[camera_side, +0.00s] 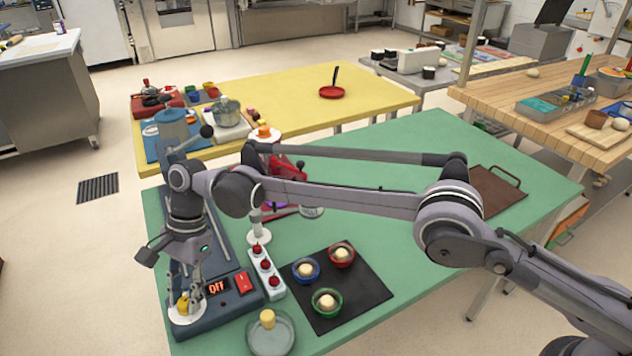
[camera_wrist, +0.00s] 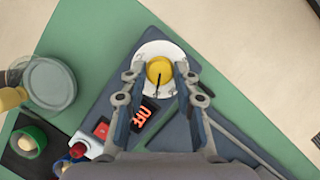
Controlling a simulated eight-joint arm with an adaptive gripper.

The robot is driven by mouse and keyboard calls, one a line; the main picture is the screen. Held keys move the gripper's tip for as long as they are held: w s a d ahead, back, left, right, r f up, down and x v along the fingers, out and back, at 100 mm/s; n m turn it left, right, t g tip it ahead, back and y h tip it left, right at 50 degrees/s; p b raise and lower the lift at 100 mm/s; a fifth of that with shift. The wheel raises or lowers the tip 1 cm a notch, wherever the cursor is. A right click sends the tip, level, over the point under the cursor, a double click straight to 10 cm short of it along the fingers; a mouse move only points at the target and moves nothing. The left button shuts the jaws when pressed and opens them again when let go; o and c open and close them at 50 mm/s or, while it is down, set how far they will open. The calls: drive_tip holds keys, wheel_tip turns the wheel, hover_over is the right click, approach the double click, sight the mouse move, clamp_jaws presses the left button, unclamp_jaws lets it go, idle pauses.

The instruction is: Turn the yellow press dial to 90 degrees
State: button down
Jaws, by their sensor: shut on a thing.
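The yellow press dial (camera_side: 183,306) sits on a round white plate (camera_side: 176,318) at the front left corner of the dark blue press (camera_side: 215,317). In the wrist view the dial (camera_wrist: 159,69) shows a thin dark pointer line running down from its middle. My gripper (camera_side: 187,296) points down over the dial and is shut on it, one finger on each side; it also shows in the wrist view (camera_wrist: 159,74). The fingers partly hide the dial in the side view. The press display (camera_side: 217,287) reads OFF in red.
A red switch (camera_side: 243,283) is right of the display. A white strip with red knobs (camera_side: 266,267), a black mat (camera_side: 353,315) with several small bowls, and a glass dish (camera_side: 271,338) stand nearby. The green table (camera_side: 420,215) has free room at the right.

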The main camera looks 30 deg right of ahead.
drive_tip(key=shift+n, duration=0.5)
drive_tip(key=c, duration=1)
unclamp_jaws()
drive_tip(key=shift+m, duration=0.3)
